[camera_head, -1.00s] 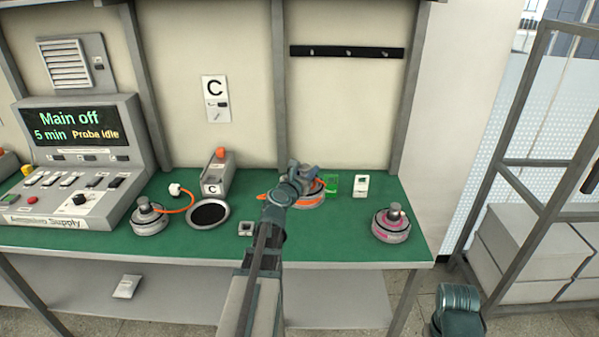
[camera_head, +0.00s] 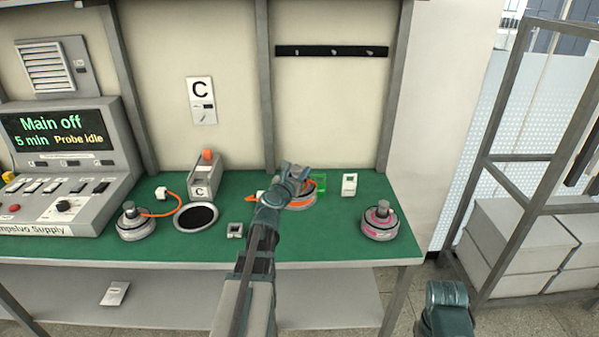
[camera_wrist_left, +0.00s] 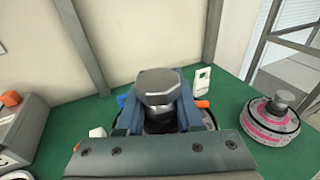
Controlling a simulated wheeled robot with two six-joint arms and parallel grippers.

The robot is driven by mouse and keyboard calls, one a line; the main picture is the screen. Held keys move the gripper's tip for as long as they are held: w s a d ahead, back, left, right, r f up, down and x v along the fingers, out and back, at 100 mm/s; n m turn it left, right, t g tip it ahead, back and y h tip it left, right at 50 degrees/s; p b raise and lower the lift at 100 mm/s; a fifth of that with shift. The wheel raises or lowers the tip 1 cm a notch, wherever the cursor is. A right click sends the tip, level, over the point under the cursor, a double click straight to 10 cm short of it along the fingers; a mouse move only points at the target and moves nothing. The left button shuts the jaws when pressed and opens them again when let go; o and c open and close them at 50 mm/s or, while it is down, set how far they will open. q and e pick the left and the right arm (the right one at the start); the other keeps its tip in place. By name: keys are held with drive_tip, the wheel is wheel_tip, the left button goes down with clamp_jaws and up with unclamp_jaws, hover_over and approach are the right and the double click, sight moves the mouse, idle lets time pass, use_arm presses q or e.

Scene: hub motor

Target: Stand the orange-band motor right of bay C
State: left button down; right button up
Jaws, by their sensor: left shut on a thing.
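The orange-band motor (camera_head: 302,203) is on the green bench, right of bay C, largely hidden behind my left gripper in the head view. My left gripper (camera_head: 298,178) is shut on its grey top hub. In the left wrist view the grey hub (camera_wrist_left: 158,88) shows between the two blue-grey fingers, and the motor's body is hidden below. Whether its base touches the bench is hard to tell. Bay C has a grey box (camera_head: 204,177) labelled C, with a dark round seat (camera_head: 197,217) in front. My right gripper is not clearly seen; only part of my right arm shows at lower right.
A pink-band motor (camera_head: 379,222) stands at the bench's right and another motor (camera_head: 133,222) at the left, by the supply console (camera_head: 70,170).

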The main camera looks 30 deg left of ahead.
use_arm(q)
wheel_tip(320, 180, down, 10)
drive_tip(key=b, duration=1)
drive_tip(key=shift+y, duration=0.3)
drive_tip(key=shift+f, duration=0.25)
drive_tip(key=shift+f+b, duration=0.6)
drive_tip(key=shift+b, duration=0.15)
drive_tip(key=shift+f, duration=0.1)
drive_tip(key=shift+f+b, duration=0.4)
drive_tip(key=shift+b, duration=0.1)
drive_tip(key=shift+f+b, duration=0.6)
drive_tip(key=shift+c, duration=2.4)
unclamp_jaws()
drive_tip(key=shift+s, duration=0.1)
